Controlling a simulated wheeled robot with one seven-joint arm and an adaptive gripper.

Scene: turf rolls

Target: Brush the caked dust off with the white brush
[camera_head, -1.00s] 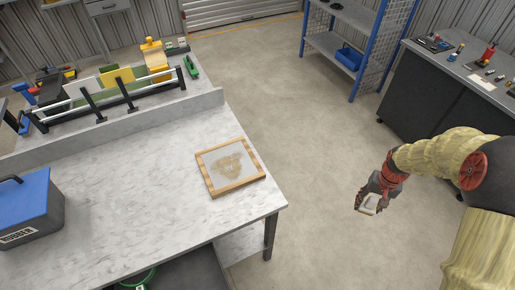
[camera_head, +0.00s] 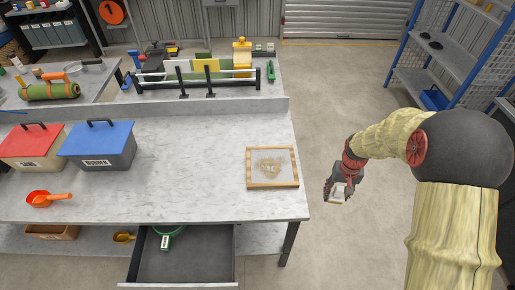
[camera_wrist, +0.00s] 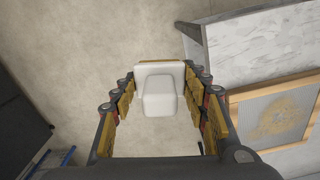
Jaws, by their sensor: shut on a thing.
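The caked dust (camera_head: 270,166) is a tan patch on a pale panel in a wooden frame (camera_head: 249,170). The frame lies on the right end of the marble worktop. The dust (camera_wrist: 285,117) and frame (camera_wrist: 238,97) also show at the right of the wrist view. My gripper (camera_head: 338,194) is to the right of the worktop edge, over open floor, apart from the frame. In the wrist view my gripper (camera_wrist: 160,100) is shut on the white brush (camera_wrist: 160,92). The brush also shows small in the head view (camera_head: 337,196). Its bristles cannot be made out.
The marble worktop (camera_head: 190,165) is clear left of the frame. A blue-lidded box (camera_head: 98,147), a red-lidded box (camera_head: 30,148) and an orange scoop (camera_head: 48,198) stand at its left. An open drawer (camera_head: 180,268) juts out below. A rack (camera_head: 195,82) stands behind.

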